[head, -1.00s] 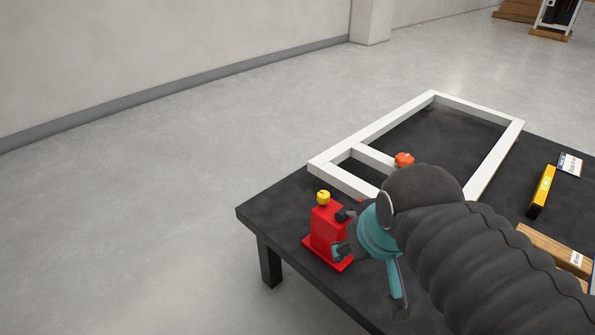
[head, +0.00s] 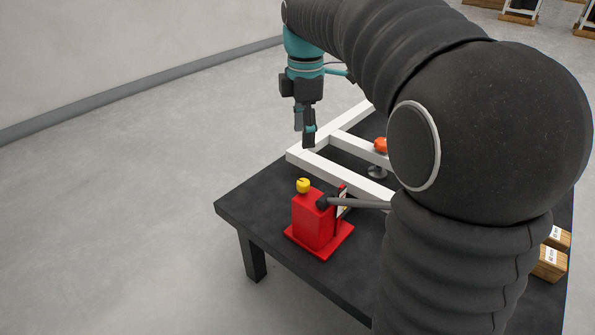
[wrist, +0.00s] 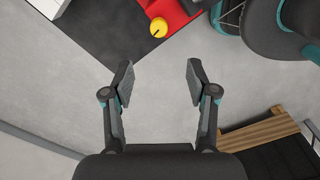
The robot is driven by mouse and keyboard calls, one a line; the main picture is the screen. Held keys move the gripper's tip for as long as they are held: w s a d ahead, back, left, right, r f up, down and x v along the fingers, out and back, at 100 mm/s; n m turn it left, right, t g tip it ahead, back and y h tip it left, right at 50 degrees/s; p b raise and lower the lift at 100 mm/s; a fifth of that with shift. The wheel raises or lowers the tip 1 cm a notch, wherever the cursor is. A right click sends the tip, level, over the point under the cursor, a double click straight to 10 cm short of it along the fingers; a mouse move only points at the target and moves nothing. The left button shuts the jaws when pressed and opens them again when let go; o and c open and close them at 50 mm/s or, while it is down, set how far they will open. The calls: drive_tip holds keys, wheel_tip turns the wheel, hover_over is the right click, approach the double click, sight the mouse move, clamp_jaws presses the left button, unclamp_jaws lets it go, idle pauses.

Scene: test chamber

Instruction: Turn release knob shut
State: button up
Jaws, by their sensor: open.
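A red box-shaped unit (head: 313,222) on a red base plate stands at the near left corner of the dark table. A yellow round knob (head: 303,186) sits on its top. In the wrist view the knob (wrist: 158,27) shows a dark line across its face, at the top of the picture beside part of the red unit (wrist: 177,12). A grey rod (head: 360,204) runs right from a black joint on the unit.
A white frame (head: 335,170) lies on the table (head: 270,235) behind the unit, with an orange piece (head: 380,145) by it. Wooden blocks (head: 550,262) are at the right. My arm hides much of the table. The floor at left is clear.

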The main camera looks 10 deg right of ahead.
sight(303, 181)
drive_tip(key=f+b, duration=0.1)
drive_tip(key=f, duration=0.6)
drive_tip(key=f+b, duration=0.1)
drive_tip(key=f, duration=0.5)
drive_tip(key=shift+w+f, duration=0.2)
drive_tip(key=shift+f, duration=0.2)
clamp_jaws()
